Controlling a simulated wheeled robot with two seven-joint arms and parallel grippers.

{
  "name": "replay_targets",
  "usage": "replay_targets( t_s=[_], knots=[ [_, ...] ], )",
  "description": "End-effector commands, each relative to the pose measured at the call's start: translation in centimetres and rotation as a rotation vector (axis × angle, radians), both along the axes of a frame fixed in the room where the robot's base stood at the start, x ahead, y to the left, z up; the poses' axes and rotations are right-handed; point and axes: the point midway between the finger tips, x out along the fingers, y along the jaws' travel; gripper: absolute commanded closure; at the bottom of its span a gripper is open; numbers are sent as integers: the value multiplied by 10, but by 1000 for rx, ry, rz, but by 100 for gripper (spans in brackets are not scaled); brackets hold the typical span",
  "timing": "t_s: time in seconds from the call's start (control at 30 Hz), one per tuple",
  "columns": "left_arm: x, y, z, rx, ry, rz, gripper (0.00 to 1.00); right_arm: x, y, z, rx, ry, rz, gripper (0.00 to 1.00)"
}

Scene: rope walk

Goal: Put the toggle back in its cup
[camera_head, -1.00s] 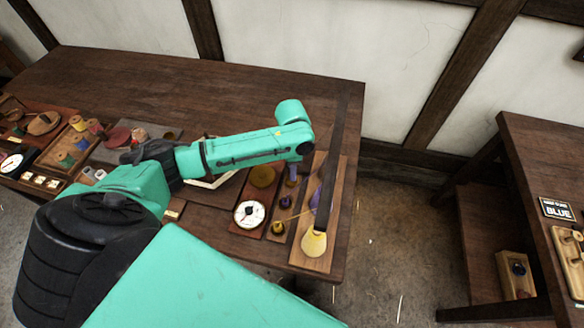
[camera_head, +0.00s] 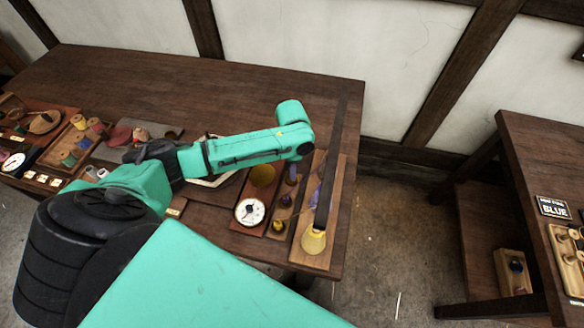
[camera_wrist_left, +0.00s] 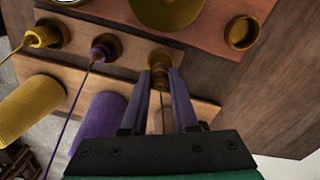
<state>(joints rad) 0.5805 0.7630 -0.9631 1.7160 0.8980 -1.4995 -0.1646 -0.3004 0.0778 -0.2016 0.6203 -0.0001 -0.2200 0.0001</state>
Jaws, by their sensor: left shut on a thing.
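My left gripper (camera_wrist_left: 160,88) is shut on a small brownish toggle (camera_wrist_left: 160,76), which shows between its fingertips in the left wrist view. The toggle is at the mouth of a round wooden cup (camera_wrist_left: 162,56); I cannot tell whether it touches the bottom. Beside this cup, a purple toggle (camera_wrist_left: 99,54) and a yellow toggle (camera_wrist_left: 34,38) sit in their own cups, each with a strand running off. In the head view the left gripper (camera_head: 292,176) is mostly hidden below the teal wrist, above the cup row. My right gripper is not in view.
A dark bar (camera_head: 331,165) crosses above that board. A dial (camera_head: 249,211) and an empty cup (camera_wrist_left: 242,32) are near. The table's back is clear.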

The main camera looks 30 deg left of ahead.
Motion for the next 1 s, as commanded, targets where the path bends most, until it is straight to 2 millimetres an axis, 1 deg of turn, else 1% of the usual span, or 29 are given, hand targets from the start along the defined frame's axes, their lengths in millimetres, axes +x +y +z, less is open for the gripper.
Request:
replay_targets(
  t_s=[0.03, 0.1, 0.5, 0.83, 1.0],
  knots=[
    [0, 0, 3, 0, 0, 1, 100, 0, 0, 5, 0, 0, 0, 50],
    [0, 0, 2, 0, 0, 1, 100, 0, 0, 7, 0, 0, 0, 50],
    [0, 0, 0, 0, 0, 0, 100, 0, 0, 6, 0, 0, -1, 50],
    [-1, 0, -16, 0, 2, 1, 100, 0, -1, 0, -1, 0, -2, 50],
    [0, 0, -18, -1, 1, 0, 100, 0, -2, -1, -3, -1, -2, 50]
  ],
)
